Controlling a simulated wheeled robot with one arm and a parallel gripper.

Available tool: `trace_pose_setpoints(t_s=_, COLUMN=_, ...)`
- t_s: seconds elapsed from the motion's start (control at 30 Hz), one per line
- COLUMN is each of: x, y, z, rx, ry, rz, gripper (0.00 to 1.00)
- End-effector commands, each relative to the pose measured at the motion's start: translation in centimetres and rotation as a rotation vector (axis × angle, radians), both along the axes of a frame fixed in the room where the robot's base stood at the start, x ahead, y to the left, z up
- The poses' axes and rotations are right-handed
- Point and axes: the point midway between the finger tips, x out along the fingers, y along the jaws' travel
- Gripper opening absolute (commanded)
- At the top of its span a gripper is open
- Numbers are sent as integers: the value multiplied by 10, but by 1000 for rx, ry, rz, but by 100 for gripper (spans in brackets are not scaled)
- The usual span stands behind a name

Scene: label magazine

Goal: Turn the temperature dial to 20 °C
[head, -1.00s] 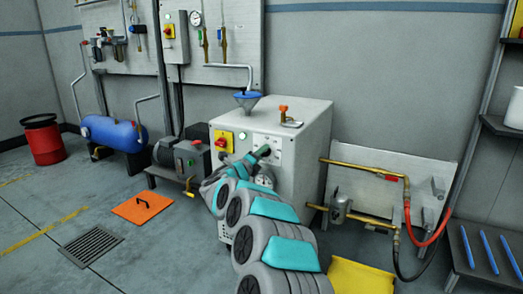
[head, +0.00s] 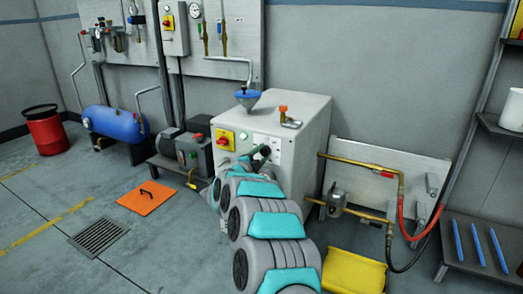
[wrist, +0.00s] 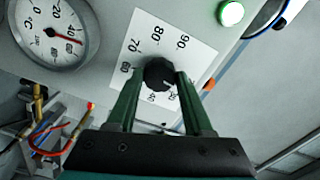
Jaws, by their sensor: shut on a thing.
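The temperature dial is a round black knob (wrist: 158,76) on a white scale plate (wrist: 196,48) in the wrist view. Numbers such as 90, 80, 70 and 60 are printed around it; those near my fingers are partly hidden. A small light mark shows on the knob's lower right side, but I cannot read its value surely. My gripper (wrist: 160,72) is shut on the knob, one green finger on each side. In the head view my gripper (head: 262,153) is at the front of the grey machine cabinet (head: 306,150), over the plate, and the dial is mostly hidden.
A round gauge (wrist: 52,30) with a red needle sits left of the plate, and a lit green lamp (wrist: 231,13) above right. A red and yellow switch (head: 224,138) is left of my gripper. Brass pipes (head: 385,170) run at the cabinet's right.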

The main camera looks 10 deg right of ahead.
Motion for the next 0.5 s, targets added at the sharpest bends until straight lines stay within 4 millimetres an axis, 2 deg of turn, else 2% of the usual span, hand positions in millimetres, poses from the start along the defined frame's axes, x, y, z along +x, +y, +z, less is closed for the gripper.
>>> trace_pose_setpoints(t_s=0.5, x=0, y=2, z=0, rx=-85, ry=62, rz=5, gripper=0)
